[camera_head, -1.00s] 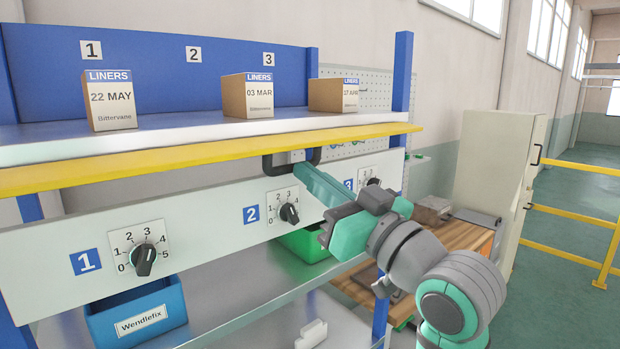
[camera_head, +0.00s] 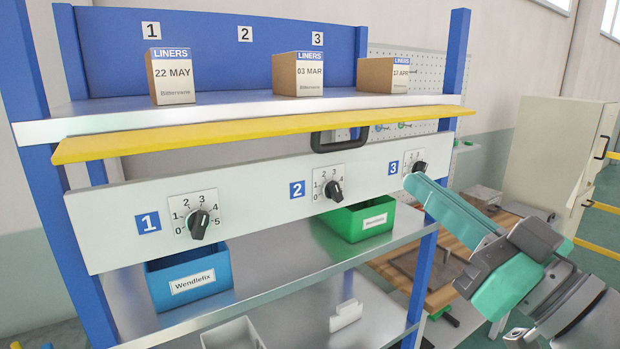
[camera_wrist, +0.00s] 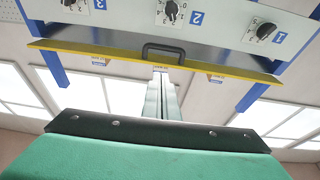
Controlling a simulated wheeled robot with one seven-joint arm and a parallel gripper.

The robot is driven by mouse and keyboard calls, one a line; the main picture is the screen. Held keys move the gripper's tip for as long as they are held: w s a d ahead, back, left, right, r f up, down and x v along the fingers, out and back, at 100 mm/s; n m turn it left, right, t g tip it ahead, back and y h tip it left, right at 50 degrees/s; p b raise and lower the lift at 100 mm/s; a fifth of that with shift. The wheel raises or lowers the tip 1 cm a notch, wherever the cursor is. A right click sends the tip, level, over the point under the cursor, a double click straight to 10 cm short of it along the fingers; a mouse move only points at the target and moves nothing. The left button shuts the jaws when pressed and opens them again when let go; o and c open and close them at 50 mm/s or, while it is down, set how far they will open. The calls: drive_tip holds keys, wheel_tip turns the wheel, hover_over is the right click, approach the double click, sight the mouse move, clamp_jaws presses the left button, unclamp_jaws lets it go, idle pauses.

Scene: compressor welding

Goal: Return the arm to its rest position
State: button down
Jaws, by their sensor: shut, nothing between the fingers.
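My gripper (camera_head: 416,184) is at the right of the rack in the head view, its long teal fingers pointing up and left. The fingers are together and hold nothing. Their tips overlap the panel just below dial 3 (camera_head: 419,168) in the picture; I cannot tell the depth gap. In the wrist view, which is upside down, the shut fingers (camera_wrist: 161,78) point toward the black handle (camera_wrist: 163,53) at the yellow-edged board. The handle (camera_head: 339,141) is clear of the gripper in the head view. My arm reaches in from the lower right.
The rack's white panel (camera_head: 255,205) carries dial 1 (camera_head: 198,224) and dial 2 (camera_head: 333,190). Liner boxes (camera_head: 297,76) stand on the top shelf. A blue bin (camera_head: 188,280) and green bin (camera_head: 358,221) sit below. A blue post (camera_head: 424,275) and wooden bench are near my arm.

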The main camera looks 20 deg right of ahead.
drive_tip(key=w+f+m+t+h, duration=0.15)
drive_tip(key=w+f+m, duration=0.3)
drive_tip(key=f, duration=0.45)
drive_tip(key=w+f+m+h, duration=0.3)
drive_tip(key=w+f, duration=0.2)
drive_tip(key=f, duration=0.5)
drive_tip(key=s+a+f+m+g+h, duration=0.1)
drive_tip(key=a+f+m+h, duration=0.15)
drive_tip(key=f, duration=0.75)
drive_tip(key=a+f+m+g+h, duration=0.1)
drive_tip(key=a+f+g+h, duration=0.15)
drive_tip(key=f, duration=0.85)
drive_tip(key=s+a+f+n+g, duration=0.1)
drive_tip(key=s+a+f, duration=0.45)
drive_tip(key=f, duration=0.25)
drive_tip(key=s+a+f+g, duration=0.1)
drive_tip(key=s+a+f, duration=0.4)
drive_tip(key=s+f, duration=0.15)
drive_tip(key=s+a+f+n+y, duration=0.2)
drive_tip(key=s+a+n, duration=0.1)
drive_tip(key=s, duration=0.7)
drive_tip(key=s+a+f+n+g+y, duration=0.1)
drive_tip(key=s+a+f+n+y, duration=0.1)
drive_tip(key=s+a, duration=0.4)
drive_tip(key=s+f+n, duration=0.1)
drive_tip(key=s, duration=0.2)
drive_tip(key=shift+s+a+n, duration=0.2)
drive_tip(key=shift+s+n, duration=0.15)
drive_tip(key=shift+n, duration=0.05)
